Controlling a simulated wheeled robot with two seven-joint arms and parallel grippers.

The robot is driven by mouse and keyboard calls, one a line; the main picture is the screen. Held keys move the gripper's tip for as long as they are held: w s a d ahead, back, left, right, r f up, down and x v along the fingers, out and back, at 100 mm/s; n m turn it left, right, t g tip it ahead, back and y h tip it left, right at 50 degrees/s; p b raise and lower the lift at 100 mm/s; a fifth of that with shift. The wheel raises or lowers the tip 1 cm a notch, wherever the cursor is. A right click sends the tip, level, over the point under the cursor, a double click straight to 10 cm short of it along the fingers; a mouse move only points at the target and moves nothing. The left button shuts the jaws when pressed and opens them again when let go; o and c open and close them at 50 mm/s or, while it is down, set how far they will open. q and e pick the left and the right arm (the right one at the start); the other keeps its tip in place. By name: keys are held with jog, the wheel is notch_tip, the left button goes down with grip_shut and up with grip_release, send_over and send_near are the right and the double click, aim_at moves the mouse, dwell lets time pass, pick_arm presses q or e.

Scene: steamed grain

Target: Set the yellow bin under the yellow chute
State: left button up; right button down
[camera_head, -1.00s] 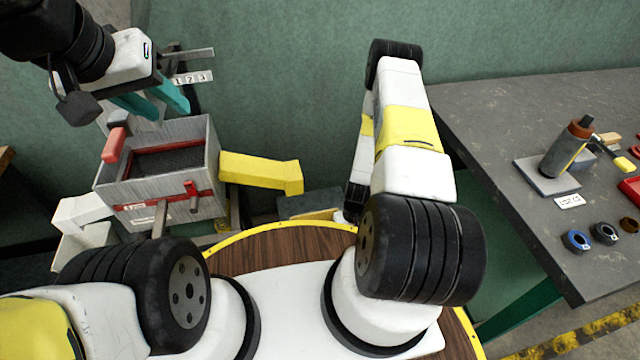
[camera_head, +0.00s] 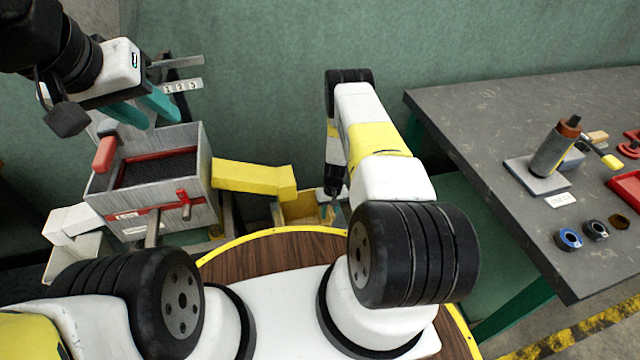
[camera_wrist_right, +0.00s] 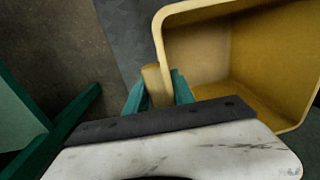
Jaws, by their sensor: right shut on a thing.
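The yellow chute (camera_head: 245,175) slopes down to the right from the grey machine (camera_head: 165,210) in the head view. The yellow bin (camera_head: 300,208) is low beside and below the chute's outer end, partly hidden by the round wooden top's rim. I cannot tell if it rests on the floor. My right gripper (camera_head: 332,210) is at the bin's right side. In the right wrist view its teal fingers (camera_wrist_right: 158,95) are shut on the bin's tan tab (camera_wrist_right: 153,84), and the open, empty bin (camera_wrist_right: 240,55) fills the upper right. My left gripper (camera_head: 163,120) is open and empty above the machine.
A white chute (camera_head: 72,222) leaves the machine's left side. A grey workbench (camera_head: 470,130) on the right holds a bottle-like tool (camera_head: 553,150) and several small rings and parts. A round wooden top with a yellow rim (camera_head: 275,232) lies in front. The green wall is behind.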

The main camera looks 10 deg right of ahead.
jog(key=shift+f, duration=0.2)
jog(key=c, duration=1.1)
grip_release()
jog(key=shift+o, duration=0.2)
jog(key=shift+r, duration=0.15)
